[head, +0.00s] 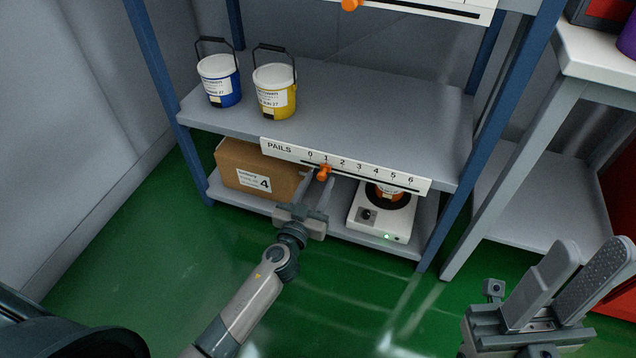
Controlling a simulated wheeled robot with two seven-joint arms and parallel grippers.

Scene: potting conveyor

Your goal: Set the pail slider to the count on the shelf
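The pail slider is a white strip marked PAILS (279,147), numbered 0 to 6, on the front edge of the middle shelf. Its orange knob (324,173) sits at about the 1 mark. A blue pail (220,82) and a yellow pail (274,90) stand upright on that shelf, both with white lids and black handles. My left gripper (319,177) is at the knob from below, its fingers apart on either side of it; contact is unclear. My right gripper (592,247) is open and empty at the lower right, away from the shelf.
On the lower shelf stand a cardboard box (232,156) labelled 4 and a white device (368,227) with a partly hidden orange container on it. Another strip with an orange knob (351,4) is above. A grey table (595,55) stands at right.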

